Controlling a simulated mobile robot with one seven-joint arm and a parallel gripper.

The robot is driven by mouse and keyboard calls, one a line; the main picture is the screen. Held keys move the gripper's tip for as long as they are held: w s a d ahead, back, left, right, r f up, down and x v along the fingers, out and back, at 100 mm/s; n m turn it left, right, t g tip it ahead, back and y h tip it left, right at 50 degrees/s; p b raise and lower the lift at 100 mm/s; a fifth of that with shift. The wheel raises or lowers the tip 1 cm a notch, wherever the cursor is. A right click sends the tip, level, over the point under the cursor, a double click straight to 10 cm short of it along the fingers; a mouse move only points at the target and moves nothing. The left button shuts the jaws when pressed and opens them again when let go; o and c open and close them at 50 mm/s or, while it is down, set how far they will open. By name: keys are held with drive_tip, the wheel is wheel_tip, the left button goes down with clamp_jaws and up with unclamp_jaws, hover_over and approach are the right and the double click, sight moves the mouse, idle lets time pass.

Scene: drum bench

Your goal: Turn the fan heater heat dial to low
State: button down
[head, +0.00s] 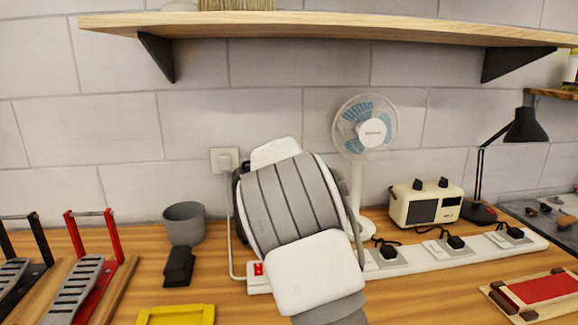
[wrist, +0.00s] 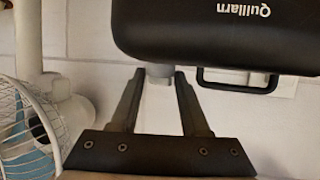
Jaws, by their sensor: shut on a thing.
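The fan heater (wrist: 215,35) is a black rounded body with white "Quillarn" lettering, upside down in the wrist view. A thin black handle (wrist: 237,88) shows beside it. Its heat dial (wrist: 159,70) is a small grey knob at the heater's edge. My gripper (wrist: 158,76) is shut on the dial, with one dark finger on each side of it. The dial's pointer and markings cannot be made out, so its setting cannot be told. In the head view my arm covers the gripper, the dial and nearly all of the heater; only a dark edge shows at the arm's left.
A white desk fan (head: 362,128) stands close behind my arm. A power strip (head: 404,263) with plugs runs along the bench. A cream radio (head: 427,204) and black lamp (head: 524,126) are right. A grey cup (head: 184,223) is left; a wooden shelf (head: 330,26) hangs above.

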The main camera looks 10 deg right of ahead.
idle(0.4)
drive_tip(key=c, duration=0.7)
unclamp_jaws()
drive_tip(key=shift+d+b+v, duration=0.1)
drive_tip(key=shift+b+v, duration=1.45)
drive_tip(key=shift+v, duration=2.8)
drive_tip(key=shift+d+b+v, duration=0.15)
drive_tip(key=shift+b+v, duration=1.4)
drive_tip(key=shift+v, duration=2.75)
